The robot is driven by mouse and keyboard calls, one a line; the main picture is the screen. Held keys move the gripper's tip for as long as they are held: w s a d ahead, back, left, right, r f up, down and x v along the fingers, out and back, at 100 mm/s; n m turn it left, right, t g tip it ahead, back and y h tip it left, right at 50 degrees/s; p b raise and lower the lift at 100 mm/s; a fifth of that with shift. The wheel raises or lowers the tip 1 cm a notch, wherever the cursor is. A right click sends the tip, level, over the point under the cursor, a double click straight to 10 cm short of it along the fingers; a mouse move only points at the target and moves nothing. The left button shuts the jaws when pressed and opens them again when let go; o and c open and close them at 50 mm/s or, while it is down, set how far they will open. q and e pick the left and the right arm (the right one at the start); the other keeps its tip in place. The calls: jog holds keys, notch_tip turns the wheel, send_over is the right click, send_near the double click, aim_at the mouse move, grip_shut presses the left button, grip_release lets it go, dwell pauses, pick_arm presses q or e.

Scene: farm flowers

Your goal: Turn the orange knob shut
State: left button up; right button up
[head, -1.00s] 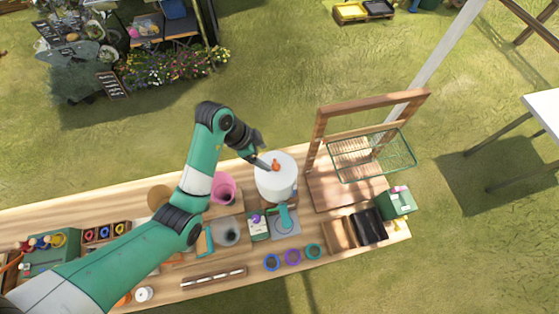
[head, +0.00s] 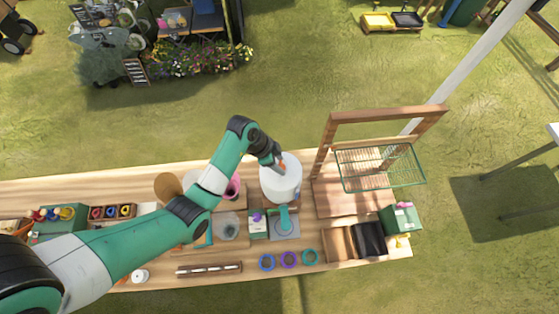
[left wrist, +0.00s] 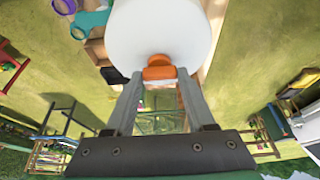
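The orange knob (head: 283,168) is on the white round container (head: 281,186), which stands near the back edge of the wooden table. My left gripper (head: 279,163) is at the knob. In the left wrist view the knob (left wrist: 158,70) lies between the two fingertips of my left gripper (left wrist: 160,76), with the white body (left wrist: 158,30) behind it. A finger stands on each side of the knob, with a narrow gap showing, so the fingers look open. My right gripper does not show.
A wooden frame with a green wire basket (head: 380,168) stands to the right of the container. A pink pot (head: 233,187) is at its left. A green bottle box (head: 258,225) and coloured rings (head: 289,260) lie in front.

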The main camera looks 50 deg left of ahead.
pick_arm(q)
grip_shut()
